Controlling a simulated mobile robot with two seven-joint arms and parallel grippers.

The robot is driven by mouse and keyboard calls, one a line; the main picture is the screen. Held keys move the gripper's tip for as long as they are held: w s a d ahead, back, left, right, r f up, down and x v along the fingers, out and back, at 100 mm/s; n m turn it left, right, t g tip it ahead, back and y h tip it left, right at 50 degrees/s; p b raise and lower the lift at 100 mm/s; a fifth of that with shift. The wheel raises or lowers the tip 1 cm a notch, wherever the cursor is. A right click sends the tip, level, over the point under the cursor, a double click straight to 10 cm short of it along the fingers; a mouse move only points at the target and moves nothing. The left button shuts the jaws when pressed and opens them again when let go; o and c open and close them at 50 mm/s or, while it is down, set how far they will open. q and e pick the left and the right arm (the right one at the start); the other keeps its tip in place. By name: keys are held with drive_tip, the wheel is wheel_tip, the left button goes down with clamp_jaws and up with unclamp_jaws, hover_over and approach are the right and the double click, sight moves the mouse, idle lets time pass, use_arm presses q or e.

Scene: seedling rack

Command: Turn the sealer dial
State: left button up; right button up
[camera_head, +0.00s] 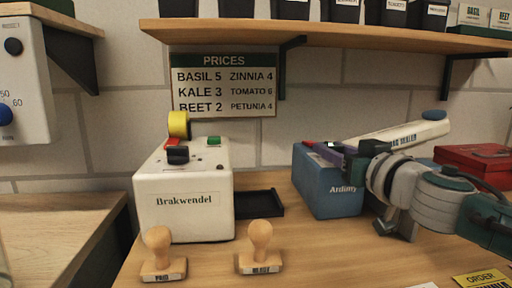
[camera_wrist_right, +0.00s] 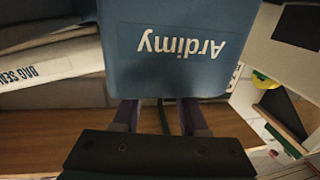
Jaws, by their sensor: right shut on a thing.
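The bag sealer is a blue box (camera_head: 327,184) marked "Ardimy", with a pale lever (camera_head: 400,134) lettered "BAG SEALER" slanting up to the right. My right gripper (camera_head: 331,151) comes in from the right, low over the top of this box. Its two fingers (camera_wrist_right: 160,117) show in the wrist view, reaching past the edge of the blue box (camera_wrist_right: 180,48), whose lettering is upside down there. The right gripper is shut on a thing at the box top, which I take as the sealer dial. The dial itself is hidden by the fingers and the box. My left gripper is not in view.
A white "Brakwendel" machine (camera_head: 185,205) with a yellow knob (camera_head: 179,124) stands left of the sealer. A black tray (camera_head: 262,203) lies between them. Two wooden stamps (camera_head: 261,246) stand in front. A red box (camera_head: 475,158) is at the right. A shelf (camera_head: 330,32) hangs above.

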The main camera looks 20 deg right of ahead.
clamp_jaws()
drive_tip(key=shift+m+h, duration=0.3)
drive_tip(key=shift+h, duration=0.2)
drive_tip(key=shift+m+h, duration=0.3)
drive_tip(key=shift+f+m+g+h+b, duration=0.15)
drive_tip(key=shift+m+g+h+b, duration=0.15)
drive_tip(key=shift+m+h+b, duration=0.55)
drive_tip(key=m+g+h+b, duration=0.1)
drive_tip(key=h+b, duration=0.1)
drive_tip(key=m+g+h+b, duration=0.1)
drive_tip(key=h+b, duration=0.1)
drive_tip(key=shift+f+m+h, duration=0.1)
drive_tip(key=shift+m+h, duration=0.15)
drive_tip(key=shift+h, duration=0.1)
drive_tip(key=shift+d+r+m+g+h+b, duration=0.1)
drive_tip(key=shift+r+m+g+h+b, duration=0.2)
drive_tip(key=shift+m+h+b, duration=0.5)
drive_tip(key=shift+n, duration=0.3)
drive_tip(key=o, duration=1.1)
unclamp_jaws()
drive_tip(key=shift+c, duration=0.2)
